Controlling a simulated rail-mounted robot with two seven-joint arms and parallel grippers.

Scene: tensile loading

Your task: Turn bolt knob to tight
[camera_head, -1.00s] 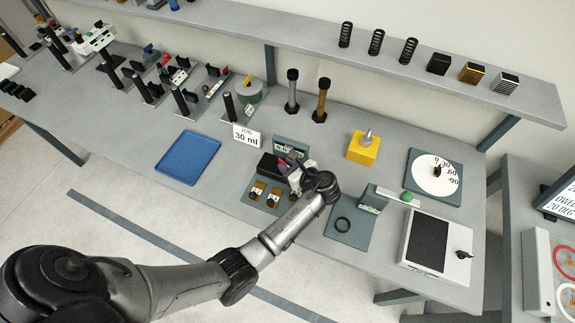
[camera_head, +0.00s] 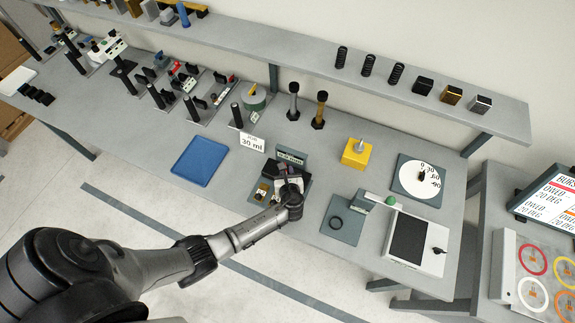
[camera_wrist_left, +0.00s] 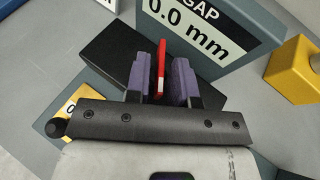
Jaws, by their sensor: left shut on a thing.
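My left gripper (camera_wrist_left: 165,82) is low over a black block (camera_wrist_left: 112,55) on the bench. Its purple pads are shut on a thin upright red piece (camera_wrist_left: 161,62). In the head view, my left gripper (camera_head: 286,182) hides most of this spot, and the black block (camera_head: 270,168) shows beside it. I cannot tell whether the red piece is the bolt knob. A sign reading GAP 0.0 mm (camera_wrist_left: 208,22) stands just behind; it also shows in the head view (camera_head: 292,156). My right gripper is not in view.
A yellow block (camera_head: 356,153) with a grey top piece, a dial plate (camera_head: 402,188) with a black pointer, and a white device (camera_head: 433,262) stand to the right. A blue tray (camera_head: 198,160) lies left. A shelf (camera_head: 300,60) with springs runs behind.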

